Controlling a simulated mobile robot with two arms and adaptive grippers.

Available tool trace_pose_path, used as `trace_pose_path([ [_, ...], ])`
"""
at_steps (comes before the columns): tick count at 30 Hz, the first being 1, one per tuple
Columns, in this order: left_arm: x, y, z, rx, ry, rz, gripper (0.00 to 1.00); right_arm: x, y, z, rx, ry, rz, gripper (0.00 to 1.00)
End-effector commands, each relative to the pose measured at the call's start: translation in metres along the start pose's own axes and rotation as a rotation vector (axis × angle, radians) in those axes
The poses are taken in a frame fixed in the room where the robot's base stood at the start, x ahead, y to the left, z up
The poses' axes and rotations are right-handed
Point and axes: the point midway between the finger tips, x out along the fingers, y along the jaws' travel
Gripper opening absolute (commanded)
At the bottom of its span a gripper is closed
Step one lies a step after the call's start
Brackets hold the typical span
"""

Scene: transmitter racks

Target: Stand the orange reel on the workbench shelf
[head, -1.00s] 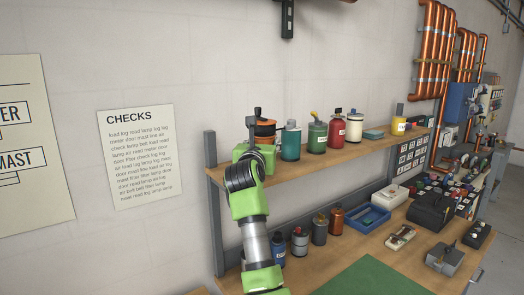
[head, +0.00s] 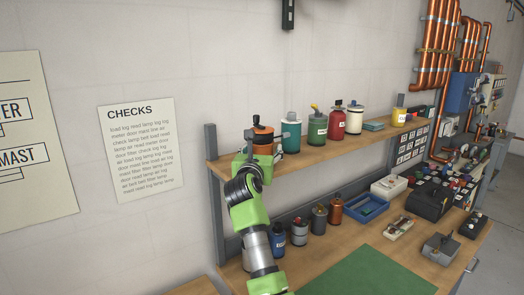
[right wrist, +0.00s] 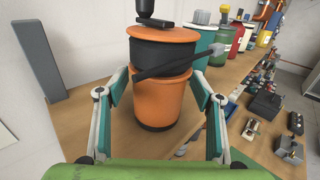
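The orange reel (head: 262,133) stands upright at the left end of the workbench's upper shelf (head: 340,144). In the right wrist view the reel (right wrist: 160,100) has an orange top, a black middle and an orange lower body. A black handle is on top and a grey crank sticks out to the right. Its black base appears to rest on the wood. My right gripper (right wrist: 160,74) is open, with one finger on each side of the reel and small gaps showing. In the head view its green body partly hides the reel. My left gripper is not in view.
A teal canister (head: 291,133) stands close to the right of the reel, followed by a green bottle (head: 317,129) and a red one (head: 337,123). A grey post (head: 210,142) rises at the shelf's left end. Bottles and trays crowd the lower bench.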

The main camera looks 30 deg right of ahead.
Motion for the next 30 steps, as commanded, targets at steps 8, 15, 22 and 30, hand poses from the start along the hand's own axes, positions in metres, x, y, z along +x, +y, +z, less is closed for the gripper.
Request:
trace_pose_path([
  [8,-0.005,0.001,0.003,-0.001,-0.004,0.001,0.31,0.000,0.000,0.007,0.000,-0.002,0.000,0.61],
  [15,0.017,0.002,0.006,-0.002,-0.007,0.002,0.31,-0.034,0.001,-0.001,0.005,0.000,0.002,0.61],
  [22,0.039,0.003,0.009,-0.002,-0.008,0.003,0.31,-0.082,0.001,-0.001,0.004,-0.002,0.003,0.61],
  [30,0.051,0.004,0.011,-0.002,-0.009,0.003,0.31,-0.116,0.000,0.002,0.001,0.000,0.001,0.61],
])
